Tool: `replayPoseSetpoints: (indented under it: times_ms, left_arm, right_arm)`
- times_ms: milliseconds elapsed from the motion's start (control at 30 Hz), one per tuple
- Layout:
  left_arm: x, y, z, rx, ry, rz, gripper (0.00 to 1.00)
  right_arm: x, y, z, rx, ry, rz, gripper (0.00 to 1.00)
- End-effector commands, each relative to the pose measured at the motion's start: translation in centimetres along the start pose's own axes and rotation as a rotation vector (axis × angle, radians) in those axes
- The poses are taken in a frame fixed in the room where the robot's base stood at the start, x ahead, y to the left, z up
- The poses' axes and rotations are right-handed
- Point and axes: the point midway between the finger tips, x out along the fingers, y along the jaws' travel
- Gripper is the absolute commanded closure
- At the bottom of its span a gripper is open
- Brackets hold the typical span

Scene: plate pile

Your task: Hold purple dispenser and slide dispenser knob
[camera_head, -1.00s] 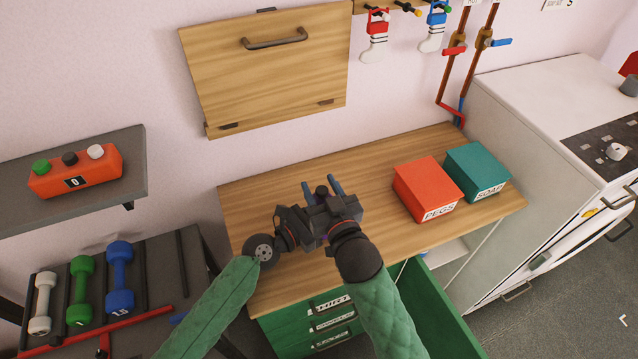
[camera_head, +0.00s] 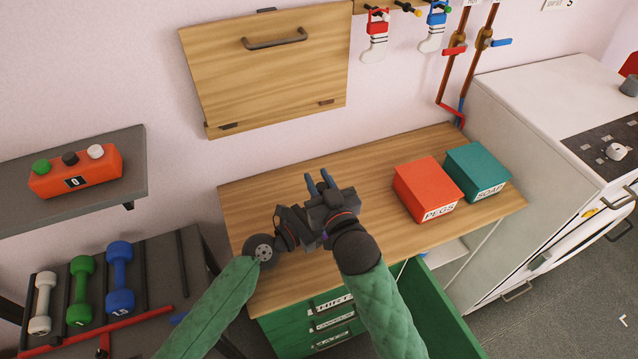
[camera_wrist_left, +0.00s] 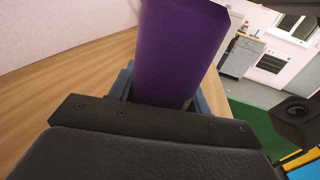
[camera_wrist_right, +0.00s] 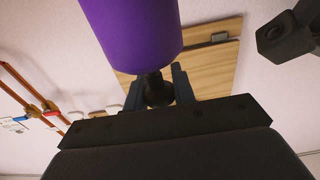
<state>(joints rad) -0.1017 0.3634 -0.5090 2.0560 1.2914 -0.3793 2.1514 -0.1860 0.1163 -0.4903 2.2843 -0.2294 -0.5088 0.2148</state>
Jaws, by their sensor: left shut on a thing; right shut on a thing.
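The purple dispenser is mostly hidden behind my grippers in the head view, where only a small purple patch shows. In the left wrist view the dispenser (camera_wrist_left: 178,50) is a smooth purple body between the blue-grey fingers of my left gripper (camera_wrist_left: 163,92), which is shut on it. In the right wrist view the dispenser (camera_wrist_right: 135,30) stands just beyond my right gripper (camera_wrist_right: 157,84). The right gripper is shut on the black dispenser knob (camera_wrist_right: 157,92) below the purple body. In the head view my right gripper (camera_head: 320,183) is over the desk, close beside the left one.
The wooden desk (camera_head: 270,190) lies below both grippers. A red PEGS box (camera_head: 425,186) and a teal SOAP box (camera_head: 476,170) stand on its right side. A green drawer (camera_head: 440,310) is open at front right. A closed wooden cabinet (camera_head: 265,80) hangs above.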

Motion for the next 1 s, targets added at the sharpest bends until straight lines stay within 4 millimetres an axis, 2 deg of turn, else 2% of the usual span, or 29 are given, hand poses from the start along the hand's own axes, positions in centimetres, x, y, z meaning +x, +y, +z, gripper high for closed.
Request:
replayPoseSetpoints:
  times_ms: [33, 167, 467, 500, 600, 1000]
  left_arm:
    - [0.0, 0.0, 0.0, 0.001, 0.0, 0.0, 0.85]
    - [0.0, 0.0, 0.0, 0.0, 0.001, 0.0, 0.85]
    - [0.0, 0.0, -0.1, 0.0, 0.003, 0.0, 0.85]
    - [0.0, 0.0, -0.1, 0.0, 0.003, 0.0, 0.85]
    - [0.0, 0.0, -0.2, 0.0, 0.003, 0.0, 0.85]
    - [0.0, 0.0, -0.1, 0.0, 0.002, 0.0, 0.85]
  right_arm:
    - [0.1, 0.0, -1.2, 0.0, 0.007, 0.001, 1.0]
    - [0.0, 0.0, -3.0, 0.001, 0.005, 0.0, 1.0]
    - [0.0, 0.0, -3.4, 0.001, 0.004, 0.0, 1.0]
    - [0.0, 0.0, -3.4, 0.0, 0.005, 0.0, 0.73]
    - [0.0, 0.0, -3.4, 0.0, 0.004, 0.0, 0.53]
    - [-0.5, 0.0, -3.2, 0.0, 0.001, 0.0, 0.53]
